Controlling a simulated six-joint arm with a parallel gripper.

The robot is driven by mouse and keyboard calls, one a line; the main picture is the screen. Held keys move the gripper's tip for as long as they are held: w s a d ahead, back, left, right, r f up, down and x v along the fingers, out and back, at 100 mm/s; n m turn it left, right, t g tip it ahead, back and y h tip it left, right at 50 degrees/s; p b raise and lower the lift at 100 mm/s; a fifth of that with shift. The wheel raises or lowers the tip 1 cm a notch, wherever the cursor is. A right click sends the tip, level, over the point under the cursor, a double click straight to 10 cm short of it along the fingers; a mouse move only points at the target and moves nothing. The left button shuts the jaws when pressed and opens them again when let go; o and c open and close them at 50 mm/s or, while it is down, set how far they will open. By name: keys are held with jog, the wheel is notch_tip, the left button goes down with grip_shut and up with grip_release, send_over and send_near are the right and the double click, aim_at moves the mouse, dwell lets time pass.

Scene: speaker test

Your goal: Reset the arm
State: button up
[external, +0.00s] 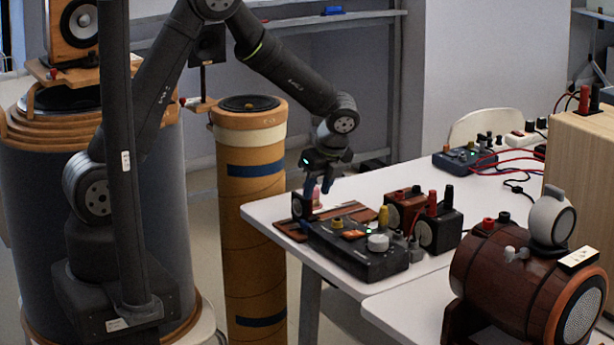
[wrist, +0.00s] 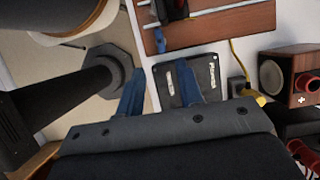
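My gripper (external: 318,187) is at the left end of the white table in the external view, pointing down just above the tabletop gear. In the wrist view its two blue fingers (wrist: 160,82) are spread apart with a gap between them. No object is visibly held. A black box with a white label (wrist: 188,82) lies below and partly behind the fingers. A small pinkish item (external: 316,196) shows close to the fingertips in the external view; whether they touch it, I cannot tell.
A black control box with knobs (external: 358,250) and small speakers (external: 440,228) stand near the gripper. A wooden board with metal rails (wrist: 225,22) lies beside it. A barrel-shaped speaker (external: 505,275) is at front right. A tall brown cylinder (external: 252,200) stands left of the table.

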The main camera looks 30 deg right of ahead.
aim_at(307, 223)
jog(key=x, duration=1)
jog(key=shift+f, duration=0.15)
jog(key=shift+a, duration=0.1)
jog(key=shift+m, duration=0.3)
